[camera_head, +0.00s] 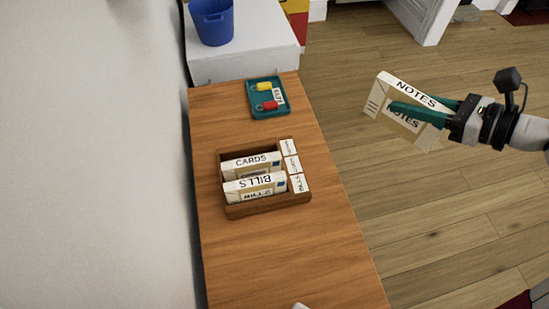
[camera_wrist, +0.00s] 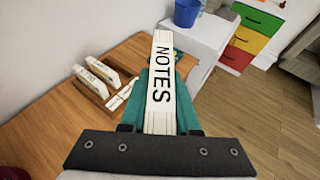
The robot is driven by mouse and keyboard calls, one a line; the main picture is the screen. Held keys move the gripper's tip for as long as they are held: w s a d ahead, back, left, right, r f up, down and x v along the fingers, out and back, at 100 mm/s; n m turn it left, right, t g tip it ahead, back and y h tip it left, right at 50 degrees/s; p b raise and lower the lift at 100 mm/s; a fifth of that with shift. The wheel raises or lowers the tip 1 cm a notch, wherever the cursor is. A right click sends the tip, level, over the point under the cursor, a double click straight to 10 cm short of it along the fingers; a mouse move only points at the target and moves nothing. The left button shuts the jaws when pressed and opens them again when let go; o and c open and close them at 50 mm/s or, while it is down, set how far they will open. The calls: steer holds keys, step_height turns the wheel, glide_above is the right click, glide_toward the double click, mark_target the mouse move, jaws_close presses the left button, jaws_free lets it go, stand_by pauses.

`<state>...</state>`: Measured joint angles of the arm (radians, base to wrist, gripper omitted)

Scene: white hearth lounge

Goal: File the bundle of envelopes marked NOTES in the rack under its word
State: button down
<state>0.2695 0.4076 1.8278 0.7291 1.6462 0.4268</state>
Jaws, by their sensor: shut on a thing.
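My gripper (camera_head: 425,113) is shut on the NOTES bundle (camera_head: 390,88), a cream bundle of envelopes with black lettering. It holds the bundle tilted in the air, over the floor to the right of the table. In the wrist view the bundle (camera_wrist: 161,85) stands between the green fingers. The wooden rack (camera_head: 268,207) sits on the table. White word labels line the rack's right side; the lowest (camera_head: 299,183) seems to read BILLS, the others are too small to read. No bundle shows in the rearmost part.
A teal tray (camera_head: 257,99) with yellow and red key tags lies behind the rack on the wooden table (camera_head: 280,260). A blue bucket (camera_head: 212,22) stands on a white cabinet (camera_head: 245,62) beyond. The table's front is mostly clear. A wall runs along the left.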

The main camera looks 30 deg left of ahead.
steer(key=a+f+n+g, duration=0.3)
steer(key=a, duration=0.4)
steer(key=a+f+n+g, duration=0.2)
steer(key=a+g, duration=0.1)
steer(key=a, duration=0.4)
steer(key=n+g+h, duration=0.4)
steer(key=n+g, duration=0.2)
glide_above(247, 147)
steer(key=s+d, duration=0.1)
steer(key=d, duration=0.1)
step_height(247, 147, down, 8)
steer(key=f, duration=1)
steer(key=shift+s+a+f, duration=0.15)
steer(key=shift+s+a, duration=0.05)
steer(key=shift+s, duration=0.1)
steer(key=c, duration=0.6)
jaws_free()
steer(key=shift+f, duration=0.1)
steer(key=shift+c, duration=0.2)
